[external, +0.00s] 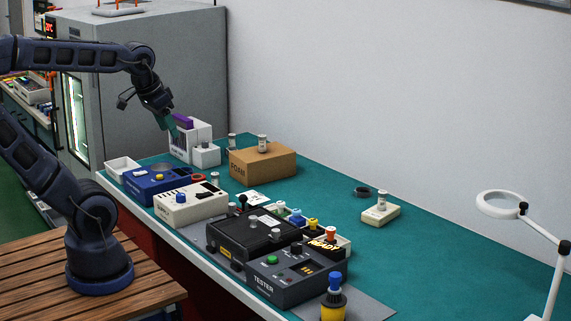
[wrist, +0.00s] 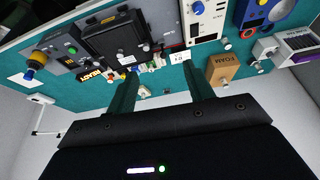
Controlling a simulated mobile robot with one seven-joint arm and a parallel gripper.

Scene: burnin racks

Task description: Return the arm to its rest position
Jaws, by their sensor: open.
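My dark blue arm (external: 85,55) reaches out over the far left end of the teal bench. My gripper (external: 172,130) hangs tilted downward at its end, in front of the white box with purple items (external: 198,141). In the wrist view, the two green fingers of my gripper (wrist: 160,76) are spread apart with nothing between them. The picture there is turned, with the bench beyond the fingertips. I cannot tell from the external view whether the fingertips touch the white box.
The teal bench (external: 330,210) holds a foam box (external: 262,166), a blue device (external: 150,184), a cream device (external: 190,206), a black case (external: 250,236) and a tester (external: 295,275). A grey cabinet (external: 160,70) stands behind. A lamp (external: 505,205) rises at right. The bench's back right is mostly clear.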

